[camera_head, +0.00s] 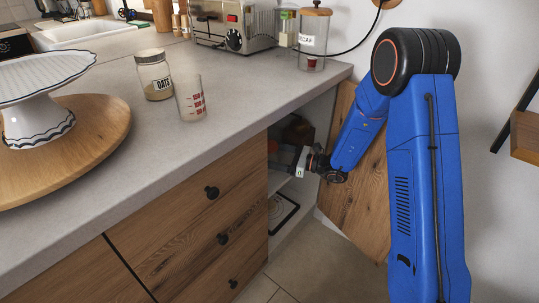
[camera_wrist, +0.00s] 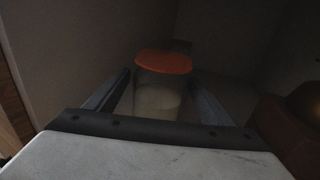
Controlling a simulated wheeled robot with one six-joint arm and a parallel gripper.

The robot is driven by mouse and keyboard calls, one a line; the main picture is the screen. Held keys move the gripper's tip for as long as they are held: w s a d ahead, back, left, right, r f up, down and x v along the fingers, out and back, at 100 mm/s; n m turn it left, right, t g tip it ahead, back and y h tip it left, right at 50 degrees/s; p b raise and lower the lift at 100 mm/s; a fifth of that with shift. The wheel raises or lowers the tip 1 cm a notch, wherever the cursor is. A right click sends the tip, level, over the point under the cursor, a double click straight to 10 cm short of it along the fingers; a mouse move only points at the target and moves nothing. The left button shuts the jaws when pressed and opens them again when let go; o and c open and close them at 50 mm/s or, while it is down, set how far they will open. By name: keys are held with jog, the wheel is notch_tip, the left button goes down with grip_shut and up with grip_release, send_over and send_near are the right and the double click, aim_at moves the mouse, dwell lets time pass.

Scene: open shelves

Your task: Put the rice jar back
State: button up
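The rice jar (camera_wrist: 160,98), clear with pale contents and an orange-brown lid, shows in the wrist view. It stands in the dark inside of the cabinet (camera_head: 288,189), between the fingers of my gripper (camera_wrist: 160,80). The fingers are spread about as wide as the jar, one on each side. The dim light hides whether they touch it. The jar's base is hidden behind the gripper body. In the head view my gripper (camera_head: 284,158) reaches into the open cabinet below the counter, and the fingertips are hard to make out.
A round brown object (camera_wrist: 302,105) is close on the right in the wrist view. The cabinet door (camera_head: 357,190) hangs open beside my arm. The counter (camera_head: 130,130) above holds an oats jar (camera_head: 154,76), a measuring glass (camera_head: 191,100), a toaster (camera_head: 235,25) and a decaf jar (camera_head: 313,40).

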jog(key=shift+d+r, duration=0.1)
jog(key=shift+r, duration=0.05)
jog(key=v, duration=0.7)
jog(key=shift+s+d, duration=0.1)
jog(key=s+d+r+n+g+h, duration=0.1)
jog(key=s+r+n+g+h, duration=0.2)
jog(key=s, duration=0.4)
jog(key=s+d+r+n+g+h, duration=0.1)
jog(key=s+d+r+n, duration=0.1)
jog(key=s+r+n, duration=0.45)
jog(key=s+d+r+n+g+h, duration=0.1)
jog(key=s+n+g+h, duration=0.15)
jog(key=s, duration=0.65)
jog(key=s+d+r+n+t+h, duration=0.2)
jog(key=s+d+n+t+h, duration=0.1)
jog(key=s+d, duration=0.4)
jog(key=s+d+r+n+t+h, duration=0.2)
jog(key=s+d+n+h, duration=0.4)
jog(key=d, duration=0.8)
jog(key=shift+s+d+t+h, duration=0.15)
jog(key=shift+s+t+h, duration=0.75)
jog(key=shift+s, duration=0.25)
jog(key=shift+o, duration=0.6)
jog(key=shift+r, duration=0.1)
